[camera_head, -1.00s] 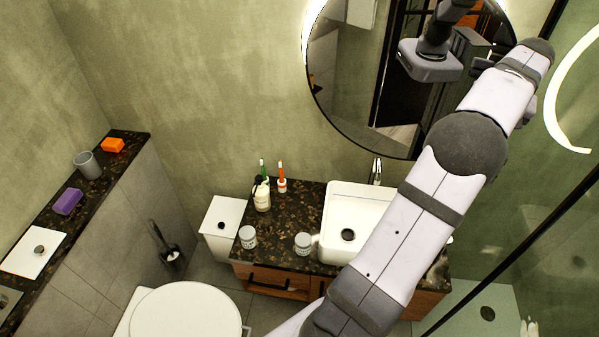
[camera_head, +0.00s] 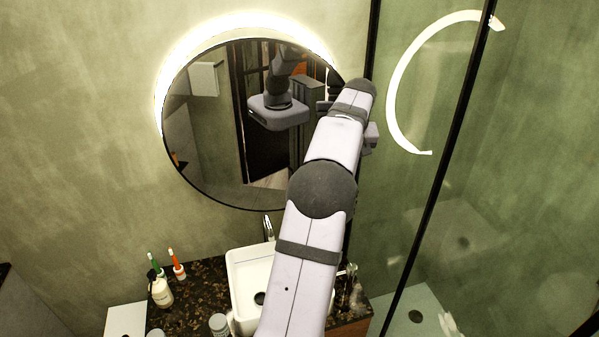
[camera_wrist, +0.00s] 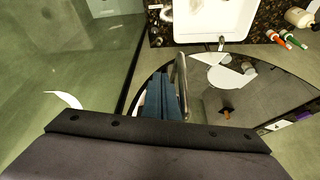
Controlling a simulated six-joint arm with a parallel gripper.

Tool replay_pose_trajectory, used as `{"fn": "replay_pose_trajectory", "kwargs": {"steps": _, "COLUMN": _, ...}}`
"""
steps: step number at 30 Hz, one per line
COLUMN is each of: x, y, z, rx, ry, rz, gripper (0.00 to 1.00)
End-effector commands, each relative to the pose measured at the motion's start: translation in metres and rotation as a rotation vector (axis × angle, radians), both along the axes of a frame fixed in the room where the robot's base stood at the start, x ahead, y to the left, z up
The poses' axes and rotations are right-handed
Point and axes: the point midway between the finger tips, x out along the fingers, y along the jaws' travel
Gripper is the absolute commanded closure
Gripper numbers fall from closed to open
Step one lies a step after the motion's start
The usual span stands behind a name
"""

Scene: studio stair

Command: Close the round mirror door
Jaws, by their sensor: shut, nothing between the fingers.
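The round mirror door (camera_head: 215,130) hangs on the wall above the sink, with a thin dark rim and a glowing ring of light along its upper left. Its angle to the wall is hard to judge. It shows my arm reflected. My arm covers its right edge, and my gripper's fingertips are hidden there in the head view. In the wrist view the mirror door (camera_wrist: 275,95) lies low on the right.
Below are a white sink (camera_head: 243,275) with a tap (camera_head: 268,228) and a dark speckled counter (camera_head: 200,310) holding a soap bottle (camera_head: 160,292) and toothbrushes. A dark-framed glass shower partition (camera_head: 425,225) stands close on the right. The wall left of the mirror is clear.

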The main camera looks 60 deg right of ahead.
Motion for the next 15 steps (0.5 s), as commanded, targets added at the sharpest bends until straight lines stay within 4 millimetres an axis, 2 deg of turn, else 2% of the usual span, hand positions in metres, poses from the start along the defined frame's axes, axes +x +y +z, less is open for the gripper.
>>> {"fn": "replay_pose_trajectory", "kwargs": {"steps": 5, "x": -0.006, "y": 0.010, "z": -0.004, "rx": -0.002, "ry": -0.001, "rz": -0.001, "gripper": 1.00}}
{"fn": "replay_pose_trajectory", "kwargs": {"steps": 12, "x": -0.021, "y": 0.034, "z": -0.006, "rx": -0.003, "ry": 0.000, "rz": 0.001, "gripper": 1.00}}
{"fn": "replay_pose_trajectory", "kwargs": {"steps": 15, "x": -0.025, "y": 0.039, "z": 0.023, "rx": -0.008, "ry": -0.001, "rz": 0.000, "gripper": 1.00}}
